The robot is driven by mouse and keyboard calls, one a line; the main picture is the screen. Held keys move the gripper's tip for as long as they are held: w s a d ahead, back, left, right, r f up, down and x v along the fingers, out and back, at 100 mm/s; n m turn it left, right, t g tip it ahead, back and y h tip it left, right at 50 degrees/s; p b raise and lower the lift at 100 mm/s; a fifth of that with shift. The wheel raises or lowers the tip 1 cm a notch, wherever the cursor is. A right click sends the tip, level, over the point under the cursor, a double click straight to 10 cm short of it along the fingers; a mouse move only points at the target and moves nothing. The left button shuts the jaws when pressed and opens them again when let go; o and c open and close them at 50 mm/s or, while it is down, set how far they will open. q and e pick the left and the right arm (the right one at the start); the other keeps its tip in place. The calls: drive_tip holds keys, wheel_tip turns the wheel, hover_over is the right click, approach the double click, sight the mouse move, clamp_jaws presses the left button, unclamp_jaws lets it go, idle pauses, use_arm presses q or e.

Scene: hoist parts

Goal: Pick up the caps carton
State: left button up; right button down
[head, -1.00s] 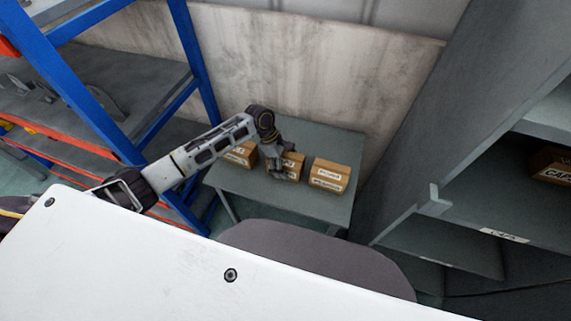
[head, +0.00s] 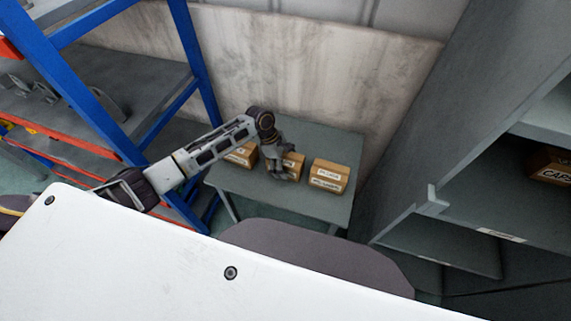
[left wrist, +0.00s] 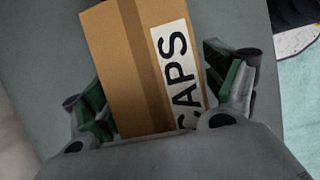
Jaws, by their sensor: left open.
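The caps carton (left wrist: 140,65) is a brown box with a white label reading "CAPS" in the left wrist view. It lies between the two fingers of my left gripper (left wrist: 170,100), which is open. A gap shows between the carton and the right finger; I cannot tell whether the left finger touches it. In the head view my left gripper (head: 280,176) is over the middle carton (head: 295,163) on a small grey table (head: 240,191) and hides much of it. My right gripper is not in view.
Another labelled carton (head: 330,176) stands to the right on the table, and one (head: 241,155) to the left, partly behind my arm. A blue-framed rack (head: 195,70) is at left. A grey shelf unit (head: 470,190) at right holds a carton (head: 549,167).

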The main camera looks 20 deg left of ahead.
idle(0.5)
use_arm(q)
drive_tip(key=shift+s, duration=0.1)
drive_tip(key=c, duration=1.2)
